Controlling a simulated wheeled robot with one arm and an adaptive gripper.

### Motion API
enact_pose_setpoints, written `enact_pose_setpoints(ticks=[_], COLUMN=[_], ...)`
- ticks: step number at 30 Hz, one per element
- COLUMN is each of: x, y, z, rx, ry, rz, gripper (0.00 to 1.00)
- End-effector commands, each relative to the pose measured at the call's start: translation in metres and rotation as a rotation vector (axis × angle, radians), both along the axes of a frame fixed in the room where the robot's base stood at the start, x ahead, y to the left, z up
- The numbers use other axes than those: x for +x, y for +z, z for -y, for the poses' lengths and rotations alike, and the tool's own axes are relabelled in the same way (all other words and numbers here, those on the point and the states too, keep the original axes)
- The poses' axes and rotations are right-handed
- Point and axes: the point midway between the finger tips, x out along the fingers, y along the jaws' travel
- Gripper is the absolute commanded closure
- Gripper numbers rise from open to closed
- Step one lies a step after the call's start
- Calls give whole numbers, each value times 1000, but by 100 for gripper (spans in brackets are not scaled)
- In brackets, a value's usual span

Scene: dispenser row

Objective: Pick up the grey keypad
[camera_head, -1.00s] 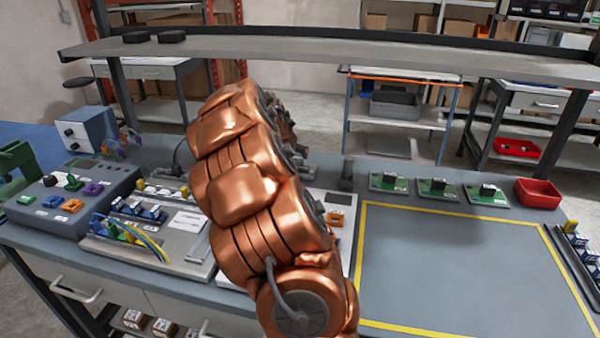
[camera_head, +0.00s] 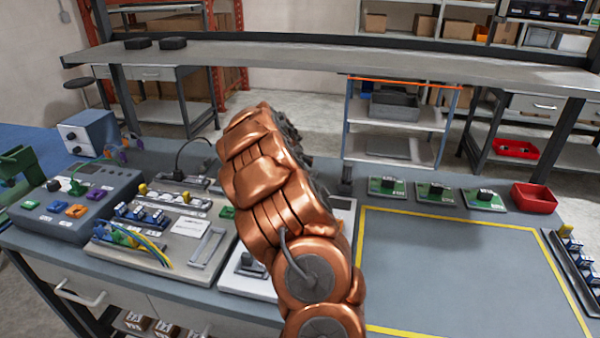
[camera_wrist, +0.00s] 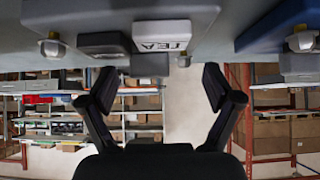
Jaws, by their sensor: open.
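I cannot pick out the grey keypad with certainty in either view. In the wrist view, a dark grey block (camera_wrist: 104,40) and a white block with black lettering (camera_wrist: 162,35) show at the top. A smaller grey block (camera_wrist: 150,65) shows just below them. My gripper (camera_wrist: 160,85) is open, its two dark fingers spread wide with nothing between them. The blocks lie beyond the fingertips, towards the top of the picture. In the head view my copper arm hides the gripper and part of the bench behind it.
On the bench are a grey button panel (camera_head: 75,208), a wired board (camera_head: 165,235), a pale board (camera_head: 235,281), several green circuit boards (camera_head: 436,191) and a red bin (camera_head: 534,197). The yellow-outlined area (camera_head: 460,265) is clear. A raised shelf (camera_head: 320,61) spans the back.

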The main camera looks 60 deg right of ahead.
Motion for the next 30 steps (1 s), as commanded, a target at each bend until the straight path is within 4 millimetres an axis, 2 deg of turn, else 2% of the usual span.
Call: enact_pose_setpoints(ticks=[12,30], x=[2,1], y=[-6,-8], z=[4,4], rx=[1,4], ry=[1,-1], rz=[-1,-2], gripper=[11,74])
